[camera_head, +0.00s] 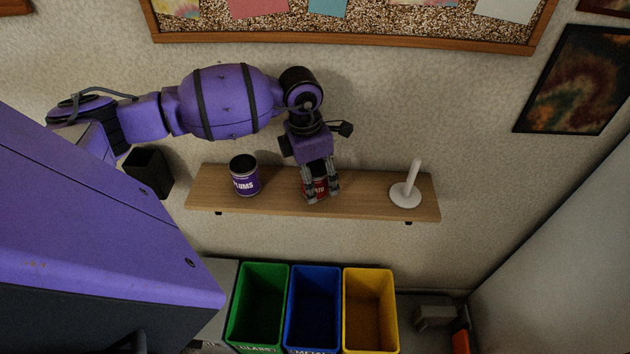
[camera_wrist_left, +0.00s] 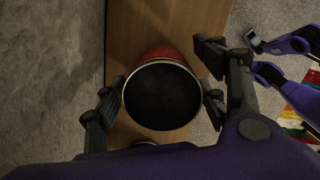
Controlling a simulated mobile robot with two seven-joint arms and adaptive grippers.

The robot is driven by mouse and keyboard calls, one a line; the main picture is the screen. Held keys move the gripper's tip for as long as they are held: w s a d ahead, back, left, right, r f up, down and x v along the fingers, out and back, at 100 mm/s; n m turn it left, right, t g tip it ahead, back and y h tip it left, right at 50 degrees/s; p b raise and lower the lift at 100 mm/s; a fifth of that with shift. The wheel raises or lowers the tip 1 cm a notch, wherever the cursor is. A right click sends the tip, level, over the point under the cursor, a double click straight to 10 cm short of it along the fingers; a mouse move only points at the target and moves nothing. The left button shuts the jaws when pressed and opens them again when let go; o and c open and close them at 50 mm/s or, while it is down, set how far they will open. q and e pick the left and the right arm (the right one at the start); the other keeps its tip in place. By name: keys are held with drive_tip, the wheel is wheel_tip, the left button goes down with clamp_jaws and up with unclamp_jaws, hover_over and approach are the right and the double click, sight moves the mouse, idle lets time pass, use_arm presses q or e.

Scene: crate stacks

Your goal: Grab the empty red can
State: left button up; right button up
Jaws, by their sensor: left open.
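The red can (camera_head: 317,187) stands on the wooden shelf (camera_head: 370,201), largely covered by my left gripper in the head view. In the left wrist view the red can (camera_wrist_left: 162,94) is seen from above, with an open top and a dark, empty-looking inside. My left gripper (camera_head: 320,190) points down over it. Its open fingers (camera_wrist_left: 157,108) are on either side of the can's rim; whether they touch it I cannot tell. My right gripper is not seen in the head view.
A purple plums can (camera_head: 245,180) stands left of the red can. A white stand with an upright post (camera_head: 405,195) is at the shelf's right. Green (camera_head: 259,305), blue (camera_head: 314,310) and yellow (camera_head: 370,310) bins stand below. A cork board (camera_head: 350,30) hangs above.

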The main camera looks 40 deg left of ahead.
use_arm(q)
drive_tip(key=c, duration=1.1)
drive_tip(key=shift+c, duration=0.2)
